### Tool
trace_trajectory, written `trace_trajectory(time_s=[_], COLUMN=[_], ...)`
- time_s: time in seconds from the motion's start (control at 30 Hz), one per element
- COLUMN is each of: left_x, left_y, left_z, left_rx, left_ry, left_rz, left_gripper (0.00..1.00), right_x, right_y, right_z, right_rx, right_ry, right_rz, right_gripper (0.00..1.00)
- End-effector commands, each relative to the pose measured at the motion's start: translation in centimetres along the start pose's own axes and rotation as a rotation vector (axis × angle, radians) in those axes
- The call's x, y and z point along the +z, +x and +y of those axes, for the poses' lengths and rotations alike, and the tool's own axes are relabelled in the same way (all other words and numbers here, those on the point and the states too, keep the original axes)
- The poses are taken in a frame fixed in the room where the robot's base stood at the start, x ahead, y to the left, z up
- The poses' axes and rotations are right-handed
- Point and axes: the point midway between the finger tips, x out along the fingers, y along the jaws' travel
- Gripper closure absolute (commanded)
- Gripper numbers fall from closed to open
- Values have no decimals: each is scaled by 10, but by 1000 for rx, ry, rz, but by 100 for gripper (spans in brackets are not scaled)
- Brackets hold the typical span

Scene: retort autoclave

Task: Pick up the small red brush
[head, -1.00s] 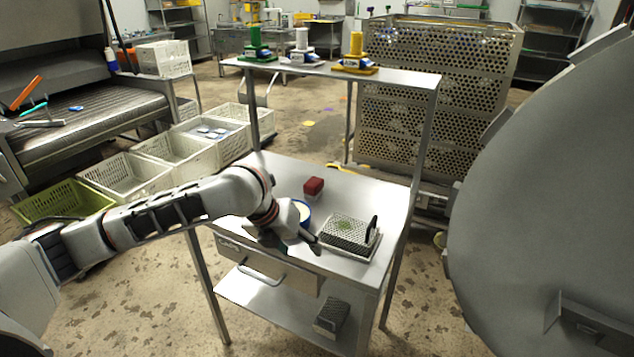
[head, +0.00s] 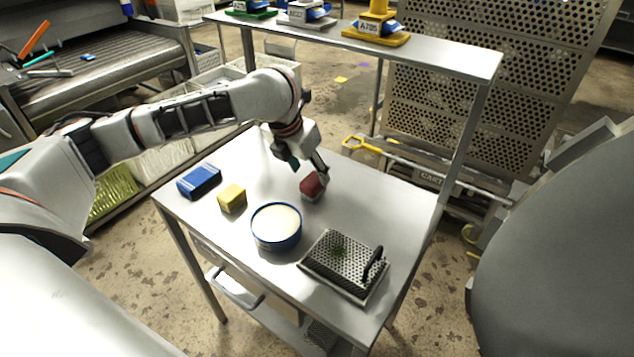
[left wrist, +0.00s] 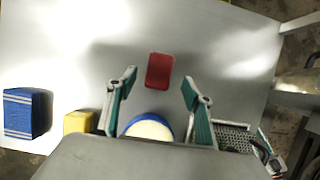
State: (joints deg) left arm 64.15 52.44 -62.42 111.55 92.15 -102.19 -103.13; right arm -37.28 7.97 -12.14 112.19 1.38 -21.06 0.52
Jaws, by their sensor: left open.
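The small red brush (head: 311,186) is on the steel table, behind the round blue-rimmed tub. In the left wrist view the red brush (left wrist: 159,71) lies just beyond and between the fingertips, with bare table around it. My left gripper (head: 308,168) is over the table, close to the brush, and one finger partly overlaps it in the head view. In the left wrist view my left gripper (left wrist: 160,82) is open and empty, its fingers apart on either side of the brush's line. My right gripper is not in view.
The steel table (head: 210,225) also holds a blue block (head: 199,181), a yellow block (head: 232,198), the tub (head: 276,227) and a perforated tray with a black handle (head: 344,265). A raised shelf (head: 440,58) runs behind. A large grey rounded body (head: 560,240) stands at right.

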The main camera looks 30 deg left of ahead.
Motion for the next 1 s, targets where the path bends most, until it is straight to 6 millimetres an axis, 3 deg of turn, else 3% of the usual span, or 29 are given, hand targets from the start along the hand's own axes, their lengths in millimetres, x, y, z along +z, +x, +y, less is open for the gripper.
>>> trace_trajectory(time_s=[0.23,0.5,0.77,0.93,1.0], left_x=[-2,-5,-2,-3,-3], left_y=[23,61,62,62,62], left_z=[0,1,1,1,1], left_rx=[-1,-2,-1,-1,-1], left_ry=[-1,-1,-1,-1,-1], left_rz=[2,3,-2,-1,-1], left_gripper=[49,49,49,90,90], right_x=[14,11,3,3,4], right_y=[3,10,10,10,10], right_z=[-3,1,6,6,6], right_rx=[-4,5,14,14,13], right_ry=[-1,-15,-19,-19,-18], right_rz=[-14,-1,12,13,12], right_gripper=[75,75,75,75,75])
